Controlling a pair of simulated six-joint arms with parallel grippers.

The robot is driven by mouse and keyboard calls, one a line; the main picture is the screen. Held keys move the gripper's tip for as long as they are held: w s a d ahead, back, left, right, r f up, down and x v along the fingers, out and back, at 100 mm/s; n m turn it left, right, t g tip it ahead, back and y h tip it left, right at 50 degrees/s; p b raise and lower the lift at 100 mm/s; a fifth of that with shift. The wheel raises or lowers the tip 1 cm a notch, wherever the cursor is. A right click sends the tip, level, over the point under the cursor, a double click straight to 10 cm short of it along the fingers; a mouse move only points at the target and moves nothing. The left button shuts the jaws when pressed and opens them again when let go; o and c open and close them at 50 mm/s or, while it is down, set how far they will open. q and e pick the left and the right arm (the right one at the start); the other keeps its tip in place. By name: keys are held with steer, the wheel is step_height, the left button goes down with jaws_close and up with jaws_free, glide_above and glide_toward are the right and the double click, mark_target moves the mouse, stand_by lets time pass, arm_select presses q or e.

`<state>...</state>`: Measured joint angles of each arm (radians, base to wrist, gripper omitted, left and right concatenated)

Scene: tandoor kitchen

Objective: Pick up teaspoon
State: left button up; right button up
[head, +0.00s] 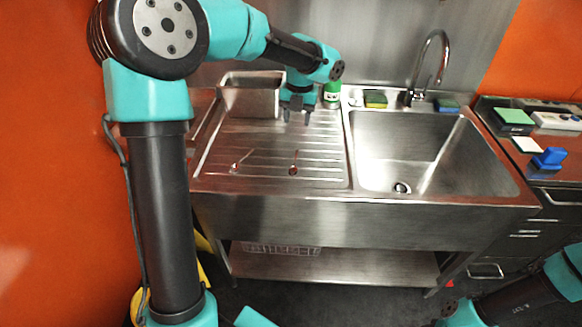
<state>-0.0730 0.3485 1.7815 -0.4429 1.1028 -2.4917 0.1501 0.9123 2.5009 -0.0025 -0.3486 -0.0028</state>
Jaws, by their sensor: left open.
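Two small spoon-like pieces lie on the ribbed steel drainboard (225,145). One spoon (293,168) is near the middle of the board, and the other spoon (236,165) lies to its left. Both show reddish tints, and I cannot tell which is the teaspoon. My left gripper (297,117) is open and empty, fingers pointing down over the back part of the drainboard, behind both spoons and apart from them. My right arm shows at the lower right, but its gripper is not in view.
A steel container (250,98) stands at the back left of the drainboard. A green bottle (332,92), sponges (375,99) and a tap (437,50) line the back. The empty sink basin (440,155) is to the right. A blue object (549,157) sits on the right counter.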

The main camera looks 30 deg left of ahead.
arm_select(q)
steer(key=shift+f, duration=0.1)
glide_above(295, 164)
step_height(295, 164, down, 12)
steer(key=shift+f, duration=0.1)
stand_by(0.5)
steer(key=shift+w+a+f, duration=0.1)
steer(key=shift+f, duration=2.45)
steer(key=shift+c, duration=0.2)
jaws_close()
